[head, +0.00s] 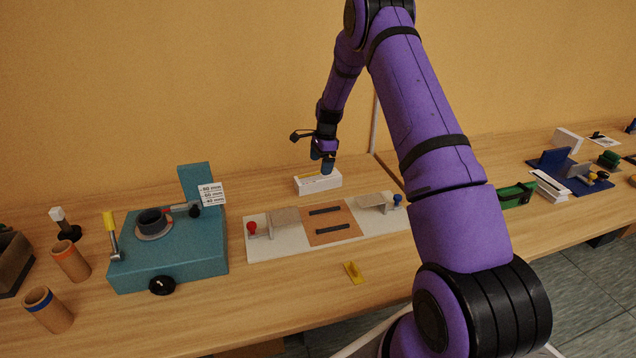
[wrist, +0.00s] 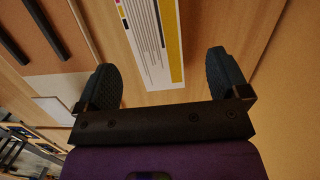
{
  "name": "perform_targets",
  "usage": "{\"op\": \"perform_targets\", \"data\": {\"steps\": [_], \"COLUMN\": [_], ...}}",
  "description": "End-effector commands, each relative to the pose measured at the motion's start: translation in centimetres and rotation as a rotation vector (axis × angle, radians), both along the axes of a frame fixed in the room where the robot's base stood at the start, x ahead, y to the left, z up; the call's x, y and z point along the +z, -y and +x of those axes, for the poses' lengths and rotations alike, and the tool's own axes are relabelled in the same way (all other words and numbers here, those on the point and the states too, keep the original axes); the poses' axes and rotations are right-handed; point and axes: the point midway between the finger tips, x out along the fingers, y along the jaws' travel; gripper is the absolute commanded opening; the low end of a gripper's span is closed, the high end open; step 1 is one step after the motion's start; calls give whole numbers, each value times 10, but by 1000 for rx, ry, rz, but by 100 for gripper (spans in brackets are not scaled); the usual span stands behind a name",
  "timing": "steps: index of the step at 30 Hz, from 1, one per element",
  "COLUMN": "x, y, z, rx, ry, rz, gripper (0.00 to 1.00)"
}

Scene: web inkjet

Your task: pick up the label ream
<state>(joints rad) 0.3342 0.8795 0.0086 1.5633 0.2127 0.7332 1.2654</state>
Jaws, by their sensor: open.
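The label ream (head: 318,183) is a white block with a yellow strip on top, lying on the wooden bench towards the back wall. My gripper (head: 327,166) points down just over it. In the wrist view the ream's top (wrist: 150,40), with printed lines and a yellow band, runs into the space between my two spread fingers (wrist: 166,80). The fingers stand apart on either side, and I see no contact. My gripper is open and empty. Part of the ream's top is hidden behind the fingers in the head view.
A teal device (head: 170,255) stands at left, with two cardboard tubes (head: 70,262) beside it. A white board with an orange panel (head: 330,225) lies in front of the ream. A small yellow piece (head: 354,272) lies near the front edge. Blue fixtures (head: 560,170) are at far right.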

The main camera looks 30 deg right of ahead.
Motion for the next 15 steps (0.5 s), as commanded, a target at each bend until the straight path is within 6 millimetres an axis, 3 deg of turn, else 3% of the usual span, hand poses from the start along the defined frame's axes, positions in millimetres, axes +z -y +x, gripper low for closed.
{"op": "perform_targets", "data": {"steps": [8,15], "x": [-20,-52], "y": [-5,-12], "z": [-1,-3], "rx": [1,0], "ry": [-1,-1], "rz": [1,1], "gripper": [94,94]}}
